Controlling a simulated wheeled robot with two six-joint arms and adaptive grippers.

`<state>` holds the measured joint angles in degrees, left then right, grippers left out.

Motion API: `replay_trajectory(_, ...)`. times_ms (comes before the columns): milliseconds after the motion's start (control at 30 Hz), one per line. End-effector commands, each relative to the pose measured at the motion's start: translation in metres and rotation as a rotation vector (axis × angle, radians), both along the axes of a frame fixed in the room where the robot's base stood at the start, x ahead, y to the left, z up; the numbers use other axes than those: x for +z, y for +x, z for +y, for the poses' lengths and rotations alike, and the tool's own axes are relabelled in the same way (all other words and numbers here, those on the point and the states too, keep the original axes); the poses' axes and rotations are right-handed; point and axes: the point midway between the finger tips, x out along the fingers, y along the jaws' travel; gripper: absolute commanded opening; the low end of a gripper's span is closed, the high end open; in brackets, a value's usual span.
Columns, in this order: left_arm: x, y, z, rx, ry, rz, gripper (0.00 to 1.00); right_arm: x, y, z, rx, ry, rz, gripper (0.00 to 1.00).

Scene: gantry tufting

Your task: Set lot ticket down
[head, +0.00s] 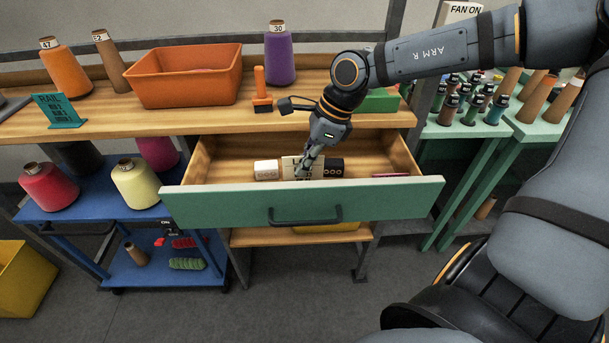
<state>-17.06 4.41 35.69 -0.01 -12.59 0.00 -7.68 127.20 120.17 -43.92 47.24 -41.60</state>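My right gripper (304,172) points down into the open drawer (300,200) from above. Its fingers are small and dark here, and I cannot tell whether they are open or shut. A pale cream card-like piece (288,165) is right at the fingers; it may be the lot ticket, but the fingers partly hide it. I cannot tell if it is held or only lies there. A white block (266,170) lies to its left and a dark block (333,167) to its right in the drawer. My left gripper is not in view.
The wooden bench top (210,118) holds an orange bin (188,77), an orange-handled stamp (262,90) and a purple cone (280,54). A thin pinkish item (391,174) lies at the drawer's right. A blue cart (90,203) with yarn cones stands at left.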

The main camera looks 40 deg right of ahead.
Motion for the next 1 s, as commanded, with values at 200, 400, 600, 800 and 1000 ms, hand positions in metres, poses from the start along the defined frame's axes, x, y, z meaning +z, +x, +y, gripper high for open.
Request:
replay_trajectory(200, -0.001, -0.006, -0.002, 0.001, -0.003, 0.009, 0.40, -0.029, -0.001, 0.000, 0.000, 0.001, 0.004, 0.00)
replay_trajectory(400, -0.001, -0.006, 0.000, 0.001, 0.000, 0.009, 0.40, -0.037, 0.000, 0.000, 0.000, 0.000, -0.001, 0.00)
replay_trajectory(600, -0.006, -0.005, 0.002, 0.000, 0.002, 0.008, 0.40, -0.041, 0.000, 0.000, 0.000, 0.000, -0.001, 0.00)
replay_trajectory(800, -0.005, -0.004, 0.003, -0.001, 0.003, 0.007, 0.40, -0.040, 0.000, 0.000, 0.000, 0.000, 0.000, 0.23)
replay_trajectory(1000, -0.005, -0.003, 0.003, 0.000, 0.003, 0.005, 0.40, -0.040, 0.000, 0.000, 0.000, 0.000, 0.000, 0.28)
